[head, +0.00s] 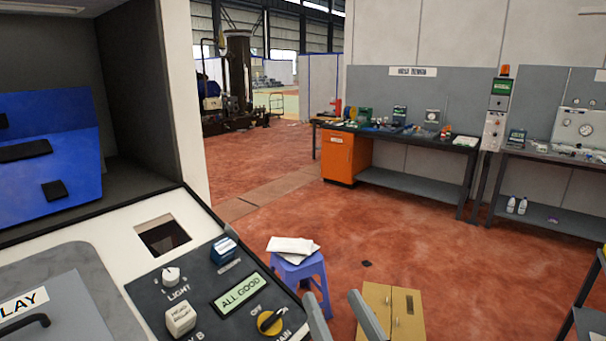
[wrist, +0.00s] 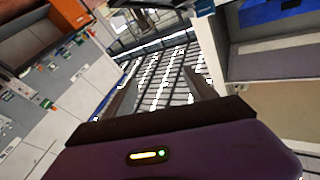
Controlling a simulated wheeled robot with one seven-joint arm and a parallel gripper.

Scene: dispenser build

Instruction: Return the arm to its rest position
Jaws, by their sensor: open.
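My gripper (head: 331,296) shows at the bottom middle of the head view as two grey fingers, apart, with nothing between them. In the wrist view my gripper (wrist: 160,88) shows as two dark fingers spread apart, with the hall's bright window or roof bars beyond. The rest of my arm is mostly out of the head view.
A blue stool (head: 300,272) holds white papers. Workbenches (head: 412,184) line the back wall. Open red floor lies between.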

